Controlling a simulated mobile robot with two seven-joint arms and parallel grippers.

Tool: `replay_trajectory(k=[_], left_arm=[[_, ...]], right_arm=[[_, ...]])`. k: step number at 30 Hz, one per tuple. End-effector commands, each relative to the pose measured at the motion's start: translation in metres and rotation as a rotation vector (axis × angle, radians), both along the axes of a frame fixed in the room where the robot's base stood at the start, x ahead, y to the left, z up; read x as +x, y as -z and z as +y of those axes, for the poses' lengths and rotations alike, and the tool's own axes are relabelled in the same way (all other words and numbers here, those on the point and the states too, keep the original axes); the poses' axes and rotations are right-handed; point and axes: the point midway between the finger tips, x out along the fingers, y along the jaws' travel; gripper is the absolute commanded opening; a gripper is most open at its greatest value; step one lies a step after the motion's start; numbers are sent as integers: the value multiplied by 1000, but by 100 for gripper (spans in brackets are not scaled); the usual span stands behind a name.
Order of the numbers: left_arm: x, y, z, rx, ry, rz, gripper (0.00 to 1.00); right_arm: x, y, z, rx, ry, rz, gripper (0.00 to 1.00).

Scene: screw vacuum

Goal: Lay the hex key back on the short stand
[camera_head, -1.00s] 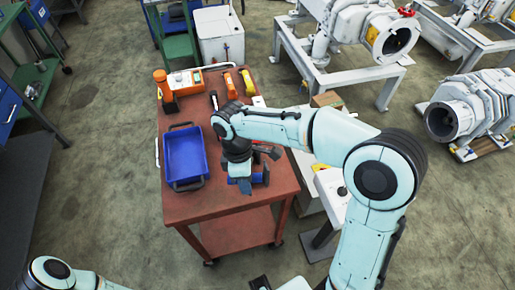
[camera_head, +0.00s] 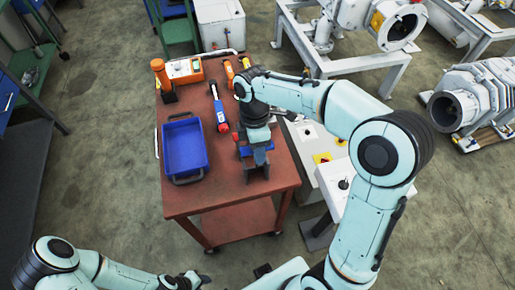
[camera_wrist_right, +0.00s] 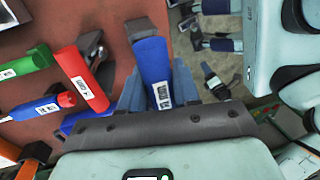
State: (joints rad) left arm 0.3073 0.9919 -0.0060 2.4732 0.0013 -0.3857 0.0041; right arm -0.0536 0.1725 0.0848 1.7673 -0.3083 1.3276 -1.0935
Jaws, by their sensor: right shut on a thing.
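My right gripper (camera_head: 256,136) is over the right part of the red table, pointing down. In the right wrist view it is shut on a blue, white-labelled handle (camera_wrist_right: 153,68) with a dark end, which I take for the hex key. Its fingers (camera_wrist_right: 158,92) lie on both sides of the handle. A blue piece (camera_head: 243,151) shows on the table beside the gripper, perhaps part of the short stand; the gripper hides much of it, and I cannot tell whether the key touches it. My left gripper (camera_head: 190,281) is at the bottom edge, small and unclear.
A blue tray (camera_head: 184,147) stands to the left on the table (camera_head: 210,205). A blue-and-red tool (camera_head: 220,112) and an orange box (camera_head: 186,72) lie farther back. In the wrist view, a red handle (camera_wrist_right: 82,78) and a green handle (camera_wrist_right: 25,64) lie left of the gripper.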

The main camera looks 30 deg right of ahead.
Motion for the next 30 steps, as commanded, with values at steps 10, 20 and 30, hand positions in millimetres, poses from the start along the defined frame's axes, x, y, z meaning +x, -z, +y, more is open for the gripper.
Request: replay_trajectory(k=[10,20,30], left_arm=[[-3,4,0,0,0,3,43],[-14,20,0,0,0,16,43],[-17,25,0,0,0,19,43]], right_arm=[[1,10,2,1,-2,1,0],[1,36,2,0,-1,-1,0],[2,46,2,0,-1,-2,0]])
